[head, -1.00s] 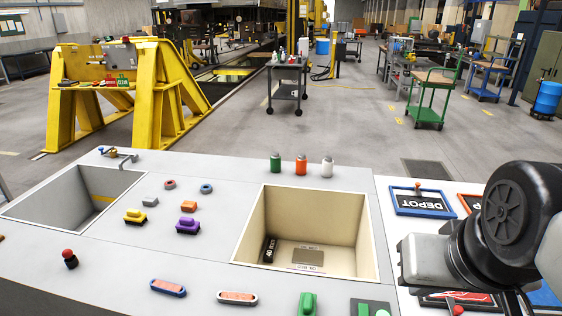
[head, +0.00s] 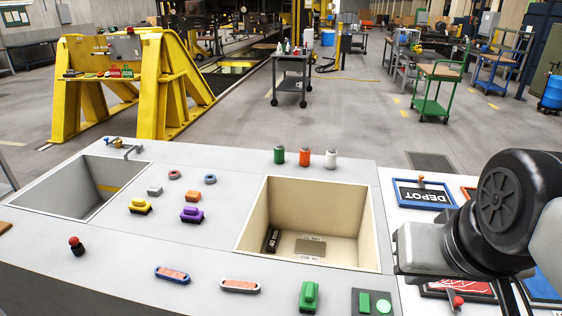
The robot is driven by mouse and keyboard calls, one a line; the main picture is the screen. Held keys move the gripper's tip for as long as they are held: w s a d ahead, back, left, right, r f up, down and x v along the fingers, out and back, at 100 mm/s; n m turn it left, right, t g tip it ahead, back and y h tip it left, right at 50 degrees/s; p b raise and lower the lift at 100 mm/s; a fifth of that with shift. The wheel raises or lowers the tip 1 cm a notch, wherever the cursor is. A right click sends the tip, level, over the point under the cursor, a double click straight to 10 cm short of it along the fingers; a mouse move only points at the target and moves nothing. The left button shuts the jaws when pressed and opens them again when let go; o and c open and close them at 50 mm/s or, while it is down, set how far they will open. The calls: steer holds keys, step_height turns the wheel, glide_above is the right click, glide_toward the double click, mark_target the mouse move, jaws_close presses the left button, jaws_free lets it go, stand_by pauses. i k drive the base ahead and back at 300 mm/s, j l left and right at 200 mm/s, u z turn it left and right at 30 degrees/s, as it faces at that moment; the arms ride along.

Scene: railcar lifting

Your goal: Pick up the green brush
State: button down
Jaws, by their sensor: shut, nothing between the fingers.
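The green brush (head: 309,295) lies on the grey worktop near the bottom edge of the head view. It is below the cream-lined bin and left of a green-button panel. A yellow brush (head: 139,207) and a purple brush (head: 192,214) of similar shape lie further left. My arm enters from the right, with a black joint and a light grey link over the right part of the worktop. I cannot make out my gripper's fingers. Nothing shows touching the green brush.
The cream-lined bin (head: 262,220) holds a dark block (head: 271,240). A grey sink-like basin (head: 70,195) is at left. A blue-framed DEPOT sign (head: 424,194) lies at right. The worktop left of the green brush holds two oval pieces (head: 240,286).

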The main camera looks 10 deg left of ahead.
mark_target(309, 293)
steer(key=k+l+u, duration=0.1)
steer(key=u, duration=0.35)
steer(key=k+u, duration=0.1)
steer(key=u, duration=0.4)
steer(key=k+l+u, duration=0.1)
steer(key=u, duration=0.35)
steer(key=k+l, duration=0.2)
steer(key=l, duration=0.15)
steer(key=j+z, duration=0.25)
steer(key=j, duration=0.25)
steer(key=k+j+z, duration=0.2)
steer(key=j, duration=0.25)
steer(key=i, duration=0.1)
